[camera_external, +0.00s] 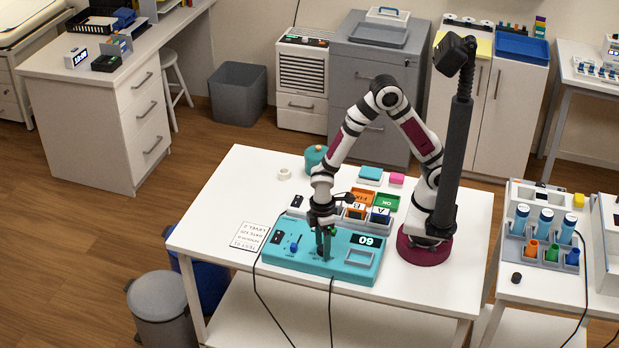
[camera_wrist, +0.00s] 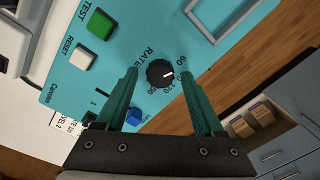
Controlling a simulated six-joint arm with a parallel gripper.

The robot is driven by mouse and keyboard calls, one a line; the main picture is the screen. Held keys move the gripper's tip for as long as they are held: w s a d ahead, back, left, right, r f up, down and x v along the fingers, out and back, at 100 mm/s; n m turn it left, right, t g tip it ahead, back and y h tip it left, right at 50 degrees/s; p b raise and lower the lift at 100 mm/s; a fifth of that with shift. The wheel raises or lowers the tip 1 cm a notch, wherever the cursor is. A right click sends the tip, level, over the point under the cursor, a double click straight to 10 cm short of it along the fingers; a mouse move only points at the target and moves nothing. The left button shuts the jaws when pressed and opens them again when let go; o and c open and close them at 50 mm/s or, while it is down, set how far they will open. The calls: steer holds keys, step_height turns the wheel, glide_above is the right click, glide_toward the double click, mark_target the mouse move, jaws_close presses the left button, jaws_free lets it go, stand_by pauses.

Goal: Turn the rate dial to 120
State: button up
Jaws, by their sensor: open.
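The teal controller (camera_external: 300,262) lies on the white table in front of my arm. Its black round rate dial (camera_wrist: 156,68) shows in the wrist view, marked RATE, with small numbers including 60 and 120 along its right side. The dial's white pointer line points right; its exact reading is hard to tell. My gripper (camera_wrist: 160,76) is open, its green fingers on either side of the dial, apparently apart from it. In the external view my gripper (camera_external: 327,245) points down over the controller and hides the dial. The display (camera_external: 368,241) appears to read 60, seen upside down.
A green TEST button (camera_wrist: 101,25), a white RESET button (camera_wrist: 81,56) and a blue-tipped lever (camera_wrist: 134,117) are near the dial. A printed card (camera_external: 250,236) lies left of the controller. Blocks and trays (camera_external: 362,196) stand behind it. Dark cables hang over the front edge.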

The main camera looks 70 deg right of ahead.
jaws_close()
stand_by(0.3)
steer(key=shift+m, duration=0.3)
steer(key=m, duration=0.3)
steer(key=shift+m, duration=0.4)
steer(key=m, duration=0.4)
steer(key=shift+m, duration=0.3)
steer(key=m, duration=0.4)
steer(key=shift+d+t, duration=0.1)
steer(key=shift+t, duration=0.3)
steer(key=shift+m, duration=2.3)
